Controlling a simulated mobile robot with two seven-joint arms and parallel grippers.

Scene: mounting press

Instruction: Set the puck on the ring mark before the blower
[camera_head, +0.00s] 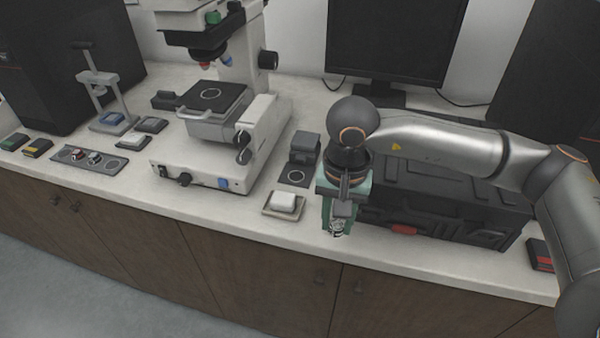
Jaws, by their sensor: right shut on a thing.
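My right gripper (337,228) hangs over the front of the counter, in front of the black case, fingers pointing down. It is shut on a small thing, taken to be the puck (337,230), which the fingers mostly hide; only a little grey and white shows. What looks like the blower (305,146) is a small dark grey block right of the microscope. A dark pad with a faint ring mark (296,176) lies just before it, with nothing on it. The gripper is to the right of this pad and nearer the front edge. My left gripper is not in view.
A small tray with a white block (283,201) sits close before the pad. The white microscope (205,160) stands to its left, the large black case (440,205) to its right. A grey holder with small round pieces (90,158) lies far left.

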